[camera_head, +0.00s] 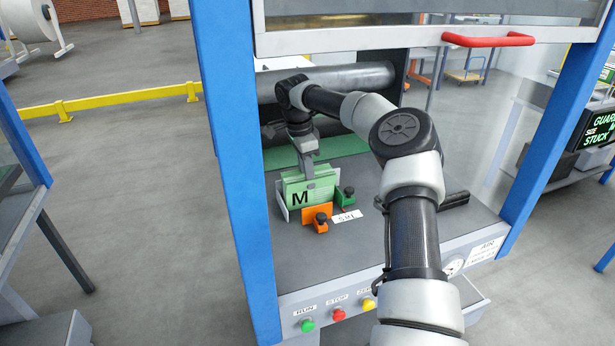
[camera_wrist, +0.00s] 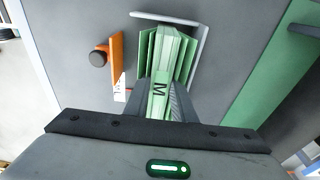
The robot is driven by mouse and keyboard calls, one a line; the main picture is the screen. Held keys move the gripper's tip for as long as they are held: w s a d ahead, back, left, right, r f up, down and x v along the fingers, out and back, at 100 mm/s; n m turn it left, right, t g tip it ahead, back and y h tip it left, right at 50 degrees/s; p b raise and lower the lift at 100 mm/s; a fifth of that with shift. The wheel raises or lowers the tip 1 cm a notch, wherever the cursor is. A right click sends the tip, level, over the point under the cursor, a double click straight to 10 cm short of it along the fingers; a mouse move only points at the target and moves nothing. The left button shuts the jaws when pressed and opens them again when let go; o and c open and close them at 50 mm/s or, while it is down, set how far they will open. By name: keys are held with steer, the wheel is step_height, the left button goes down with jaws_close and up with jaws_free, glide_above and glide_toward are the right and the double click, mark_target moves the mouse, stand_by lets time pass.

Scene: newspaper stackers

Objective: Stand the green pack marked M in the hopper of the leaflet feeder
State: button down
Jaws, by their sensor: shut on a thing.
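The green pack marked M (camera_head: 299,194) stands upright at the hopper of the leaflet feeder, its M face toward the orange plate's side in the head view. My gripper (camera_head: 309,166) is above it, shut on its top edge. In the wrist view the pack (camera_wrist: 162,75) is between my fingers (camera_wrist: 163,100). The hopper's light grey wall (camera_wrist: 166,17) bends around its far end and one side. Green sheets or plates (camera_wrist: 147,48) flank it; I cannot tell which. Whether its bottom touches the hopper floor is hidden.
An orange plate (camera_head: 314,211) with a black knob and a green block (camera_head: 345,195) with a knob stand close to the pack. A white label (camera_head: 348,216) lies beside them. Blue posts (camera_head: 237,150) frame the bay. A guard with a red handle (camera_head: 488,40) hangs above, with a roller (camera_head: 350,78) behind.

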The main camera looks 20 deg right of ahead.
steer(key=shift+r, duration=0.1)
steer(key=shift+f, duration=0.2)
steer(key=c, duration=1.5)
jaws_free()
steer(key=r, duration=0.4)
steer(key=a+r+p, duration=0.1)
steer(key=r, duration=0.3)
steer(key=r+p, duration=0.1)
steer(key=r, duration=0.3)
steer(key=shift+a+r, duration=0.15)
steer(key=shift+a, duration=0.15)
